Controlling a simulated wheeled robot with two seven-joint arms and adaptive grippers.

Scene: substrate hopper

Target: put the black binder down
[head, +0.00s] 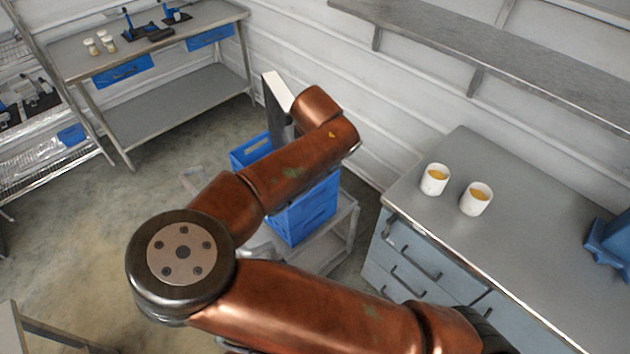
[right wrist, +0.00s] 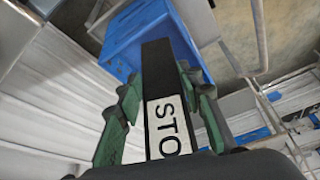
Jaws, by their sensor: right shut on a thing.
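The black binder (right wrist: 158,100) is held between the green fingers of my right gripper (right wrist: 157,80); its spine carries a white label reading "STO". In the head view the binder (head: 276,112) stands up beyond the end of my copper arm, with a white face on top. The arm hides its lower part and the right gripper there. In the wrist view the binder's far end overlaps a blue crate (right wrist: 125,40); I cannot tell whether they touch. My left gripper is not in view.
The blue crates (head: 307,212) stand on a grey cart (head: 345,232) below my arm. A grey counter (head: 530,215) at right holds two white cups (head: 435,179) (head: 476,199). A wall shelf (head: 500,55) runs above it. A steel table (head: 75,62) stands at back left; floor is open between.

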